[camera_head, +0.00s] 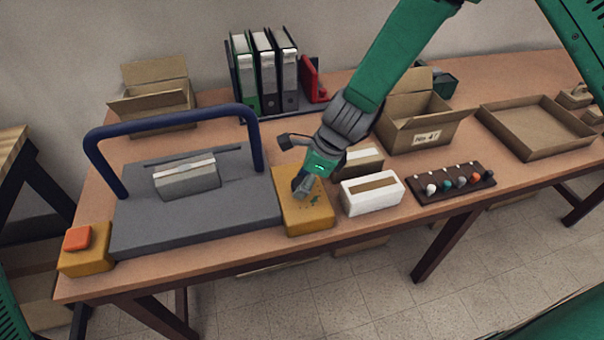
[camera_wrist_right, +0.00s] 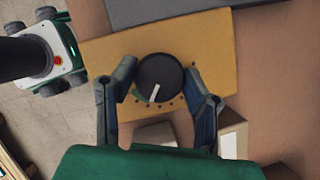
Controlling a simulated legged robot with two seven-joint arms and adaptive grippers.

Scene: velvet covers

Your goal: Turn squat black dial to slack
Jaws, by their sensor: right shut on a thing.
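The squat black dial (camera_wrist_right: 159,76) sits on top of a yellow box (camera_wrist_right: 214,45) in the right wrist view. Its white pointer line points down and slightly left in that view, towards an arc of small dark dots. A green mark shows at the dial's lower left. My right gripper (camera_wrist_right: 160,80) is shut on the dial, with one finger on each side. In the head view the yellow box (camera_head: 315,221) stands at the table's front edge, and my right gripper (camera_head: 303,187) comes down onto it and hides the dial. My left gripper is not in view.
Left of the box is a grey machine bed (camera_head: 240,207) with a blue hoop (camera_head: 180,119) and a package (camera_head: 187,178). A white carton (camera_head: 372,194) stands close on the right, then a dark rack of coloured knobs (camera_head: 450,185). Open cardboard boxes and binders (camera_head: 265,75) stand behind.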

